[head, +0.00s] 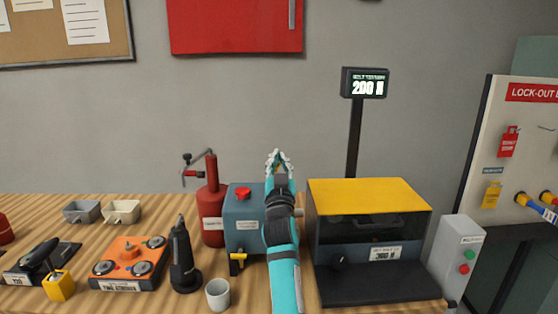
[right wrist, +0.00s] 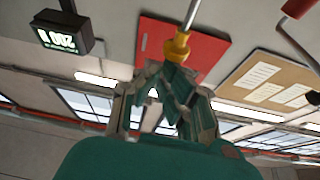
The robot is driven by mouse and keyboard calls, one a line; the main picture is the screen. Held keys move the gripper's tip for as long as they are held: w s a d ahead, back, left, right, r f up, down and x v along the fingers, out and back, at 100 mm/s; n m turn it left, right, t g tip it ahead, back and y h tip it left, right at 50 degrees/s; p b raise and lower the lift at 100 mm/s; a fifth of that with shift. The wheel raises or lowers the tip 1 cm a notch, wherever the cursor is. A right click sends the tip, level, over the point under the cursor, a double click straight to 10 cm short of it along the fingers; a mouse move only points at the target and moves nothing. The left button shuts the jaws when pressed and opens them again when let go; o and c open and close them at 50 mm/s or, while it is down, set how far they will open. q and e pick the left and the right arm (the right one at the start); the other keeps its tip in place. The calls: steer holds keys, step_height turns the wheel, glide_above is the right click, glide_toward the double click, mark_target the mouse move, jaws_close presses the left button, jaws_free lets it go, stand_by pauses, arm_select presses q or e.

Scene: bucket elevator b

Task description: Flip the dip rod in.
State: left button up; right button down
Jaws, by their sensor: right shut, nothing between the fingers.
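My right gripper (head: 279,155) is shut and empty, its fingers pointing up above the blue-grey box (head: 243,228). In the right wrist view its fingertips (right wrist: 175,75) come together just below a yellow knob. This yellow knob (right wrist: 177,46) sits on the end of a thin metal rod (right wrist: 191,14), which seems to be the dip rod. I cannot tell if the fingertips touch the knob. In the head view I cannot make out the rod; my gripper and forearm cover part of the box. My left gripper is not in view.
A red cylinder with a crank (head: 211,215) stands left of the box. A yellow-lidded machine (head: 368,196) and a display post (head: 354,140) stand right of my arm. A black cone-shaped tool (head: 184,258), a white cup (head: 217,293) and an orange unit (head: 128,264) occupy the table's left side.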

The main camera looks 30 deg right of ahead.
step_height(320, 180, down, 8)
steer(key=b, duration=0.5)
steer(key=shift+r, duration=0.2)
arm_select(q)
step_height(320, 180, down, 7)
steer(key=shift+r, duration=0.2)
